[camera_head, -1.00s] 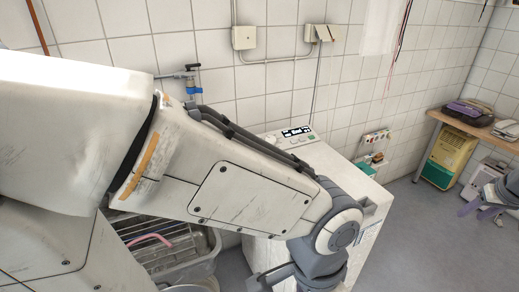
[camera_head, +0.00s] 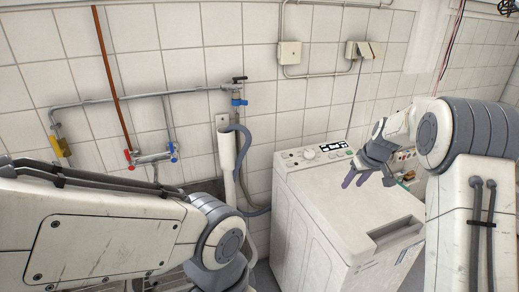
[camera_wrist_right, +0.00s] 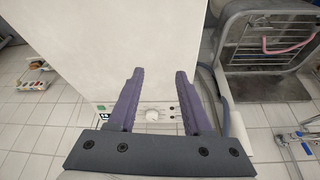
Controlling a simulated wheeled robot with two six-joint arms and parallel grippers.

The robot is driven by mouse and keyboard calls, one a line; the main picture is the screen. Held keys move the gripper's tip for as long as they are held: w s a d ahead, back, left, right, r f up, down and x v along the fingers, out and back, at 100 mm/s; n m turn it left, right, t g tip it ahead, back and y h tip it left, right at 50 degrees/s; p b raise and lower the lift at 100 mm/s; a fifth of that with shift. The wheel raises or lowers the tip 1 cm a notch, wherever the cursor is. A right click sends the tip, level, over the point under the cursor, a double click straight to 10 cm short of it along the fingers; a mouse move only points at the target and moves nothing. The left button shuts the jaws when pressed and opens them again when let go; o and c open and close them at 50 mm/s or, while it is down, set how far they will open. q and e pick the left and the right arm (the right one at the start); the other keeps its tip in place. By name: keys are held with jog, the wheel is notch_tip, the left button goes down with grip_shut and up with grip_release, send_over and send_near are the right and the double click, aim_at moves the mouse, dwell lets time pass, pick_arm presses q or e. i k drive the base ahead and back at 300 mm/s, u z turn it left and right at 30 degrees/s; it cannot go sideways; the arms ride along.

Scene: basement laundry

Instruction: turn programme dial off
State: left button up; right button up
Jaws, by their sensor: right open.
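The white washing machine (camera_head: 335,205) has a control panel at its back edge. The programme dial (camera_head: 309,154) is a round white knob left of the small dark display (camera_head: 334,146). My right gripper (camera_head: 359,180) is open and empty above the machine's top, right of the dial and apart from it. In the right wrist view, the dial (camera_wrist_right: 152,115) shows between the two purple fingers, beyond them, near the gripper's base; the open gripper (camera_wrist_right: 159,72) touches nothing there. My left arm reaches in at the lower left; its gripper is outside the picture. The dial's pointer is too small to read.
A metal sink (camera_wrist_right: 262,80) with a pink hose shows in the right wrist view. The tiled wall is close behind the panel.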

aim_at(309, 154)
jog(key=u, duration=0.1)
jog(key=i, duration=1)
